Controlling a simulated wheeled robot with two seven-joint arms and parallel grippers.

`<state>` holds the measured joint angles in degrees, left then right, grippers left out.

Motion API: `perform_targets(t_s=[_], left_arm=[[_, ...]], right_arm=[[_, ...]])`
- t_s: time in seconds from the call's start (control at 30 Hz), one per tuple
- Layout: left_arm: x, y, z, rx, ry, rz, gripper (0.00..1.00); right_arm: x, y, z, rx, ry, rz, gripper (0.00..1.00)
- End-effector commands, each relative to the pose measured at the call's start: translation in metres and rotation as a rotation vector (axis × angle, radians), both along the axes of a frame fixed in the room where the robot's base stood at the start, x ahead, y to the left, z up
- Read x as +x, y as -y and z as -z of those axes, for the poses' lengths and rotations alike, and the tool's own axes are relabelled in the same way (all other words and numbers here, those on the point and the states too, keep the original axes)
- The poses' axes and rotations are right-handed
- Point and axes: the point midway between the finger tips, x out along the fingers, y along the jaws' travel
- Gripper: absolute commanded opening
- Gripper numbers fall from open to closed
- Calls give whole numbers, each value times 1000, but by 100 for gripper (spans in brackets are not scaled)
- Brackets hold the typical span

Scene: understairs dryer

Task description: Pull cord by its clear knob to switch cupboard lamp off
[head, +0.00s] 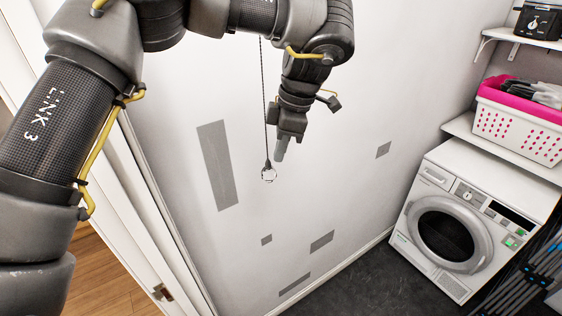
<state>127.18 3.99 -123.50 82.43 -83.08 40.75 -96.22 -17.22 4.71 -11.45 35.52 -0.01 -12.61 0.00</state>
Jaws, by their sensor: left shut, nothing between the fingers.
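A thin dark cord (264,95) hangs down from behind my left arm in front of the white wall. A small clear round knob (268,175) with a dark cap hangs at its lower end. My left gripper (280,157) points down just to the right of the cord, with its fingertips slightly above the knob in the picture. The fingers are shut with nothing between them. I cannot tell the depth between the fingers and the cord. The lamp and the top of the cord are not in view. My right gripper is not in view.
A white dryer (465,215) stands at the right under a shelf with a white and pink basket (520,120). A dark box (538,22) sits on a higher shelf. A white door frame (150,215) runs along the left. Grey patches (217,165) mark the wall.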

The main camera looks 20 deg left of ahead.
Motion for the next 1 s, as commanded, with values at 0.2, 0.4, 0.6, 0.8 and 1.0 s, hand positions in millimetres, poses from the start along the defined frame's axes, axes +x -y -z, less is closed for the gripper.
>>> perform_targets(t_s=[0.2, 0.4, 0.6, 0.8, 1.0], left_arm=[[0, -10, 4, 5, -6, -10, 0], [7, 7, -3, 4, -1, -9, 0], [11, 32, -10, 10, 0, -4, 0], [11, 40, -10, 15, 1, -2, 0], [9, 34, -25, 14, 5, -20, 0]], right_arm=[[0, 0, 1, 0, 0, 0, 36], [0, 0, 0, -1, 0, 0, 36], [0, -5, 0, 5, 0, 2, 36], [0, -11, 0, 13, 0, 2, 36], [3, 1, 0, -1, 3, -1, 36]])
